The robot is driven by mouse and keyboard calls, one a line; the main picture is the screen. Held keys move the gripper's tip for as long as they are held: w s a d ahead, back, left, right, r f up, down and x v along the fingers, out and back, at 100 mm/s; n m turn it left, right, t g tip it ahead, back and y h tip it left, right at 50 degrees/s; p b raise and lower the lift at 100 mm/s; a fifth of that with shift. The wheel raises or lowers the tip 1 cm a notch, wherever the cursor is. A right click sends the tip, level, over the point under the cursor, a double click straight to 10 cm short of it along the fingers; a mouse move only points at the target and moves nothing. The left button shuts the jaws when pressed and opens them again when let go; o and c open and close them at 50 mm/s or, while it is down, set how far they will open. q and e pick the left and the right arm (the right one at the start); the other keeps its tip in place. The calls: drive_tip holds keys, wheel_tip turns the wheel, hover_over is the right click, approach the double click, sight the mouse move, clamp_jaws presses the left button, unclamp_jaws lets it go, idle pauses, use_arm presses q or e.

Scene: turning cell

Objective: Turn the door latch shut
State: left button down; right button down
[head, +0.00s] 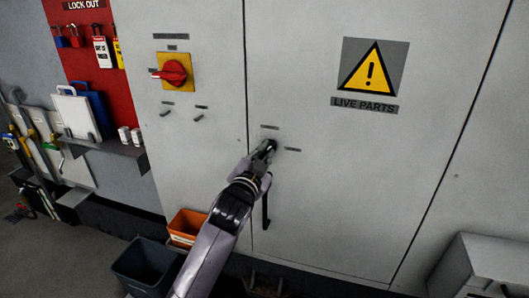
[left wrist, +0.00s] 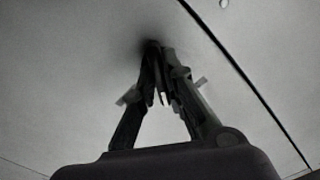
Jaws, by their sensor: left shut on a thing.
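The door latch (head: 272,145) is a small dark part on the light grey cabinet door (head: 330,190), close to the door's left edge. One small label sits above it and another to its right. My left gripper (head: 264,151) is at the latch and shut on it, covering most of it. In the left wrist view the fingers of the left gripper (left wrist: 163,75) come together at the door face, where a dark shadow lies. The latch's exact angle is hard to tell. My right gripper is not in view.
A black vertical handle (head: 266,210) hangs below the latch. A red rotary switch (head: 174,73) on a yellow plate is on the panel to the left. An orange bin (head: 187,224) and a dark bin (head: 146,264) stand below. A grey box (head: 485,262) is at lower right.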

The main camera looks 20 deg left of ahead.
use_arm(q)
drive_tip(key=n+p, duration=0.1)
drive_tip(key=n, duration=0.5)
drive_tip(key=shift+n+p, duration=0.3)
drive_tip(key=shift+p, duration=0.05)
idle(0.5)
drive_tip(key=c, duration=1.7)
unclamp_jaws()
drive_tip(key=shift+o, duration=0.2)
drive_tip(key=s, duration=1.2)
drive_tip(key=shift+a, duration=0.25)
drive_tip(key=shift+f, duration=0.1)
